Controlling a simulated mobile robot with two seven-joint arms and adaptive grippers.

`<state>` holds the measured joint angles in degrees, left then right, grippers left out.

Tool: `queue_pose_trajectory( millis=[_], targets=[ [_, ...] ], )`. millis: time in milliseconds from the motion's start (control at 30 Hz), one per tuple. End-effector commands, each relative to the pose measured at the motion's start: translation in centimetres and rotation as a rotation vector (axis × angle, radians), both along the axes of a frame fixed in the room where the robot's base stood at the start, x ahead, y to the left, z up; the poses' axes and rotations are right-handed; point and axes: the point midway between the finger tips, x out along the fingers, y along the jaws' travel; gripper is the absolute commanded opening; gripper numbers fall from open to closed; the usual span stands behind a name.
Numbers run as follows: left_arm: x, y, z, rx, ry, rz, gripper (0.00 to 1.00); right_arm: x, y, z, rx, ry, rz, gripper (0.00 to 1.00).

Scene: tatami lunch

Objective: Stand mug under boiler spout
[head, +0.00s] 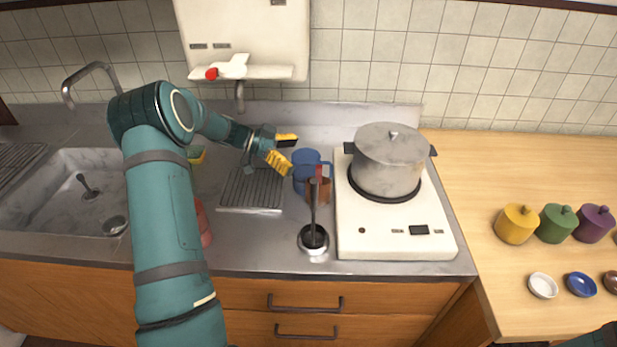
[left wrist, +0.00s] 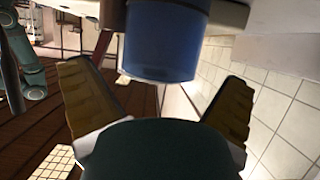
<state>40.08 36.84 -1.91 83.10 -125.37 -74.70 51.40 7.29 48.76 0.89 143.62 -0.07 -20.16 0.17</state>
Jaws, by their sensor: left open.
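The blue mug (head: 303,180) stands on the steel counter, left of the white stove. The white boiler (head: 245,35) hangs on the tiled wall, with a red-tipped lever and a spout (head: 240,95) pointing down. A ribbed drip grate (head: 252,190) lies below the spout, left of the mug. My left gripper (head: 284,151) is open beside the mug's left side, its yellow fingers pointing right. In the left wrist view the mug (left wrist: 165,45) shows ahead, between the spread fingers (left wrist: 157,78); I cannot tell whether they touch it. My right gripper is out of view.
A brown container (head: 319,192) stands close by the mug's right side, with a ladle (head: 313,236) in front. A lidded pot (head: 388,165) sits on the stove (head: 395,243). The sink (head: 60,190) is at left. A red object (head: 204,222) is partly behind my arm.

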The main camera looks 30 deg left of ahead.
Motion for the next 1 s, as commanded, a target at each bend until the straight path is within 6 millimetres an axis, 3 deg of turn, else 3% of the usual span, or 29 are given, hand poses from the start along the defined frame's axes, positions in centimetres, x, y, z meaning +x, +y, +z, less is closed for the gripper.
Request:
queue_pose_trajectory(
  millis=[233,533,567,700,733,1000],
  targets=[
    [1.5,-2.6,-1.7,-0.001,0.000,-0.003,1.00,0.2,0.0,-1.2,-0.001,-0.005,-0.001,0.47],
    [1.8,-3.0,-1.8,-0.001,0.001,-0.001,1.00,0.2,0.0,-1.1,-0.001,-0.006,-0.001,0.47],
    [1.7,-3.0,-1.8,-0.001,0.001,-0.001,0.93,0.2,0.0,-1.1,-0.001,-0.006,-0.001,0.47],
    [1.7,-3.0,-1.8,-0.001,0.001,-0.001,0.44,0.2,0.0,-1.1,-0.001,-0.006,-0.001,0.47],
    [1.7,-3.0,-1.8,-0.001,0.001,-0.001,0.38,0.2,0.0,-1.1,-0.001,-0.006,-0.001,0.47],
    [1.7,-3.0,-1.8,-0.002,0.001,-0.001,0.35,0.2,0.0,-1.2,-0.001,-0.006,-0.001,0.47]
  ],
)
